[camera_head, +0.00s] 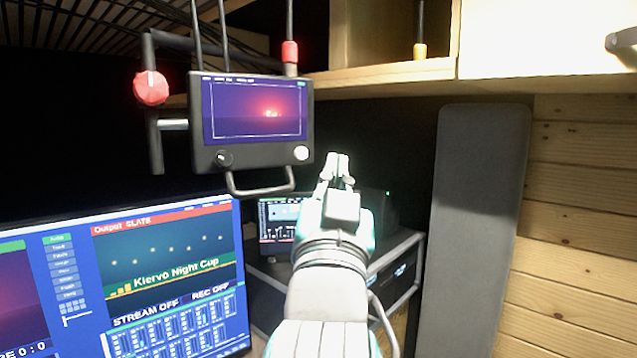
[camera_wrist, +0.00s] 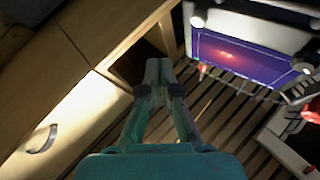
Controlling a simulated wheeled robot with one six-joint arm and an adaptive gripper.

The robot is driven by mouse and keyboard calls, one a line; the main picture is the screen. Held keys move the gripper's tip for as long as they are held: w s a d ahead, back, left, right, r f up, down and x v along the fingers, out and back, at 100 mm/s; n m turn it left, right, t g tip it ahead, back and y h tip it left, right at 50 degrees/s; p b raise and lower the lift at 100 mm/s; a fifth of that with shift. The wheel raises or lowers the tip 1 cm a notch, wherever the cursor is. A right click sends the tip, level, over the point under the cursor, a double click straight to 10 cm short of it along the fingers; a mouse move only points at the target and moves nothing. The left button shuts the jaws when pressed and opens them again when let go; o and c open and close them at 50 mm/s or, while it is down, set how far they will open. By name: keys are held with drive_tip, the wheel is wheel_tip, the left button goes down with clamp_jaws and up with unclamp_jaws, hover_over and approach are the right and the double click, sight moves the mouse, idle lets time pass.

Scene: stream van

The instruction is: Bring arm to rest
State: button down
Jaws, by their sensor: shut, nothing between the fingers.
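My gripper (camera_head: 338,160) is raised in the middle of the head view, with its fingers pointing up and away from me. Its fingertips are together and hold nothing. In the wrist view the shut fingers (camera_wrist: 158,70) point toward the wooden cabinet and the slatted ceiling. My gripper is just right of and below the small hanging monitor (camera_head: 254,112), apart from it in the picture. It touches nothing that I can see.
A large screen (camera_head: 170,270) fills the lower left. A red knob (camera_head: 151,87) sits on the monitor's bracket. A wooden cabinet (camera_head: 545,38) hangs above right. A metal rack (camera_head: 405,262) stands behind my arm. A grey padded panel (camera_head: 478,200) leans at right.

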drive_tip(key=w+d+f+n+g+y, duration=0.1)
drive_tip(key=d+f+n+g+y, duration=0.2)
drive_tip(key=f, duration=2)
drive_tip(key=s+d+f+n+g, duration=0.1)
drive_tip(key=s+d+f, duration=0.25)
drive_tip(key=f, duration=0.65)
drive_tip(key=s+d+f+n, duration=0.2)
drive_tip(key=s+d+f, duration=0.15)
drive_tip(key=f, duration=0.55)
drive_tip(key=s+d+f+g, duration=0.1)
drive_tip(key=s+d+f, duration=0.2)
drive_tip(key=s+f, duration=0.4)
drive_tip(key=s+d+f+g, duration=0.25)
drive_tip(key=s+f, duration=0.25)
drive_tip(key=s, duration=0.4)
drive_tip(key=s+d+f+m+h, duration=0.1)
drive_tip(key=s+d, duration=0.1)
drive_tip(key=s, duration=0.7)
drive_tip(key=s+d+f+m+g+h, duration=0.1)
drive_tip(key=s+d+m, duration=0.1)
drive_tip(key=s, duration=0.8)
drive_tip(key=shift+f+h, duration=0.15)
drive_tip(key=shift+h, duration=0.15)
